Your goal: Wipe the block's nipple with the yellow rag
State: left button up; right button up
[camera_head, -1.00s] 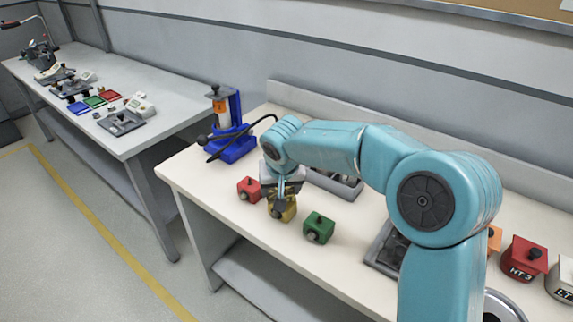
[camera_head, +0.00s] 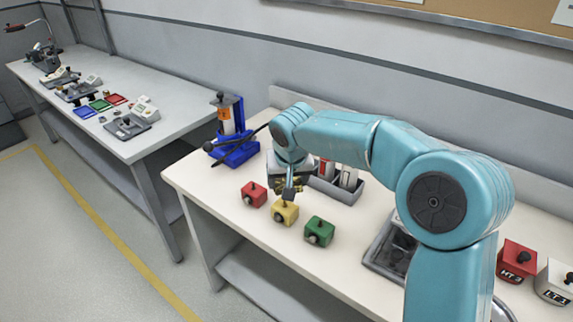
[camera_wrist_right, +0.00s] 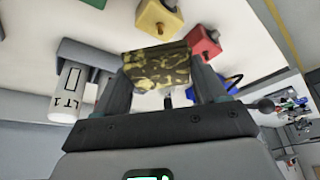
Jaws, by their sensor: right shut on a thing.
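My right gripper (camera_head: 288,186) is just behind and above the yellow block on the near bench. In the right wrist view the gripper (camera_wrist_right: 168,90) is shut on a yellow rag (camera_wrist_right: 154,68) with dark stains, which spans its fingers. The yellow block (camera_head: 284,211) has a small nipple on its front face; it also shows in the right wrist view (camera_wrist_right: 153,14), apart from the rag. The red block (camera_head: 254,194) and green block (camera_head: 319,231) stand on either side of it. My left gripper is not in view.
A grey tray (camera_head: 340,192) with upright bottles is behind the gripper. A dark tray (camera_head: 384,262) and red and white boxes are to the right. The front bench strip is clear.

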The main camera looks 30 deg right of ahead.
jog(key=shift+d+r+p, duration=0.25)
jog(key=shift+r+p, duration=0.4)
jog(key=shift+r, duration=0.45)
jog(key=shift+s+a+r, duration=0.1)
jog(key=shift+a+r, duration=0.1)
jog(key=shift+a, duration=0.05)
jog(key=shift+d, duration=0.1)
jog(key=shift+d+f, duration=0.1)
